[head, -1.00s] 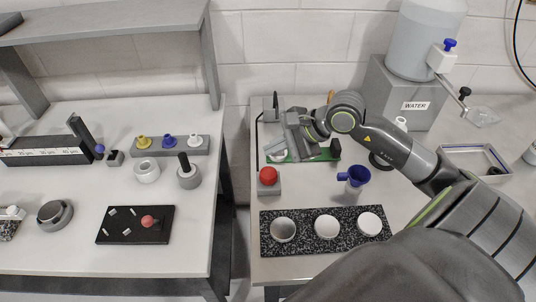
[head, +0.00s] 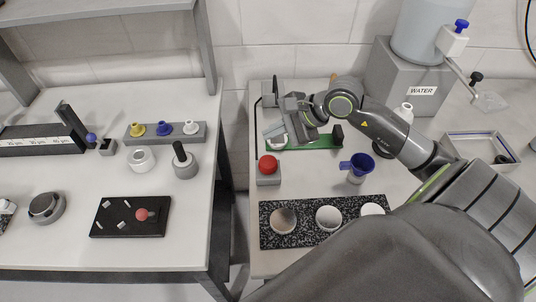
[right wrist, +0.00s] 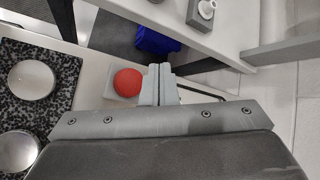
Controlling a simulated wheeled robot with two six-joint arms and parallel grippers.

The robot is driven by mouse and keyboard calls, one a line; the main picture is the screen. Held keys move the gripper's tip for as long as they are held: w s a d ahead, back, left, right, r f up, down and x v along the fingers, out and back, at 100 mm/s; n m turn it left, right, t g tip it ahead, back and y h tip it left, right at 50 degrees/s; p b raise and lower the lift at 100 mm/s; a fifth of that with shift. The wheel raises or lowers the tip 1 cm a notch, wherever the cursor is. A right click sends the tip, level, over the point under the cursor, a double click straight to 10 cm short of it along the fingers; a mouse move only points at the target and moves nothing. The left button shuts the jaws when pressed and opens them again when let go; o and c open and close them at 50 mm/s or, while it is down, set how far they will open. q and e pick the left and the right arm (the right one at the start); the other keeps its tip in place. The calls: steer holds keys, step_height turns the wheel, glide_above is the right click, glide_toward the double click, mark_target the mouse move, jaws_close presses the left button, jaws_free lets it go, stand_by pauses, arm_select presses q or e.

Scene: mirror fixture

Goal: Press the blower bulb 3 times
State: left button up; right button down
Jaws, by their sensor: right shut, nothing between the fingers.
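A red round bulb (head: 268,164) sits on a small grey block near the left edge of the right-hand bench. My right gripper (head: 273,134) is just behind it in the head view, shut and empty, with its fingers angled down over the bench. In the right wrist view the shut fingertips (right wrist: 159,69) are just right of the red bulb (right wrist: 127,83), with no clear contact. A second, pinkish-red ball (head: 142,214) lies on a black tray on the left-hand bench. My left gripper is not in view.
A green board (head: 325,143) lies behind the red bulb, partly under my right arm. A blue funnel (head: 361,162) stands to its right. A speckled tray (head: 266,236) with round discs lies in front. A gap separates the benches.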

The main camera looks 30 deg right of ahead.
steer(key=b, duration=0.3)
glide_above(273, 160)
step_height(273, 160, down, 5)
steer(key=shift+w+f, duration=0.1)
steer(key=shift+f, duration=0.1)
steer(key=shift+f+b, duration=0.5)
steer(key=shift+b, duration=0.15)
stand_by(1.1)
steer(key=shift+f+b, duration=0.4)
steer(key=shift+b, duration=0.35)
